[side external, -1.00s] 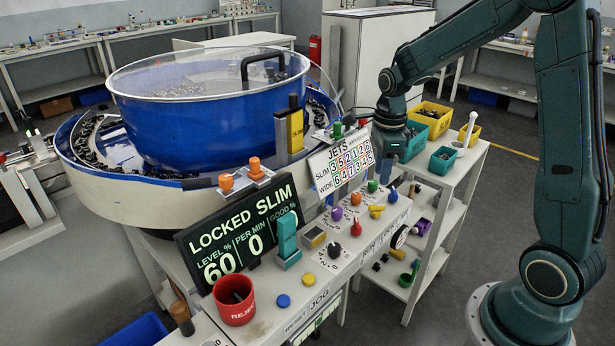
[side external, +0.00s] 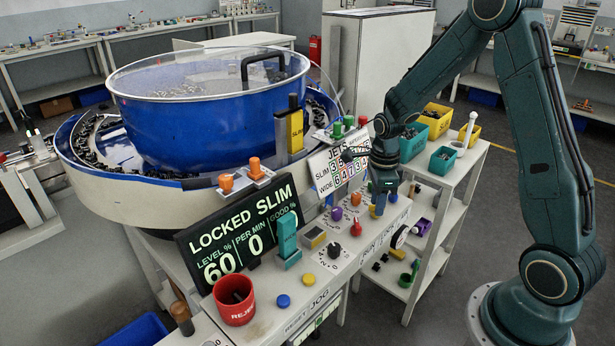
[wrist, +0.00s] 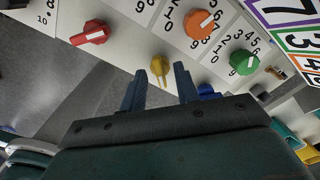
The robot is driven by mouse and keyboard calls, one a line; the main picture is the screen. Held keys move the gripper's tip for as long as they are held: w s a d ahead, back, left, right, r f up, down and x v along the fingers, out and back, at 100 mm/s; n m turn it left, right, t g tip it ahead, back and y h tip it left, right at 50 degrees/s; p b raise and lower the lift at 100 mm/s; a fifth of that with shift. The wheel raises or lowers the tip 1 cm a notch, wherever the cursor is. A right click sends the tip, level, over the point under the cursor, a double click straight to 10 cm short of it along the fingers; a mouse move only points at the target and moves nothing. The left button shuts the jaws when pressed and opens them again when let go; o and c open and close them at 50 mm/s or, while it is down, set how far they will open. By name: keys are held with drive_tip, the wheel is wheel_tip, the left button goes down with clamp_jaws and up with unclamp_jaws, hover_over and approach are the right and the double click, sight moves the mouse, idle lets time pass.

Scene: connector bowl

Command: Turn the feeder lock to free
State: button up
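The sign (side external: 243,232) reads LOCKED SLIM in the side view. A small yellow key-like knob (wrist: 160,68) on the pale control panel (wrist: 130,45) sits ahead of and between my fingers in the wrist view. No label naming it as the feeder lock is readable. In the side view the yellow knob (side external: 375,212) is partly hidden by my gripper (side external: 379,204), which is low over the panel's right part. In the wrist view my gripper (wrist: 159,80) is open, with two blue fingers apart and nothing seen held. I cannot tell whether they touch the knob.
A red knob (wrist: 90,33), an orange dial (wrist: 201,24) and a green dial (wrist: 244,62) surround the yellow knob, with a blue knob (wrist: 206,89) close to the right finger. The jets board (side external: 335,172) stands just behind. A white shelf cart (side external: 455,185) is to the right.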

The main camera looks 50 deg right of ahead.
clamp_jaws()
drive_tip(key=shift+n, duration=0.5)
drive_tip(key=n, duration=0.3)
drive_tip(key=shift+n, duration=0.4)
drive_tip(key=n, duration=1.3)
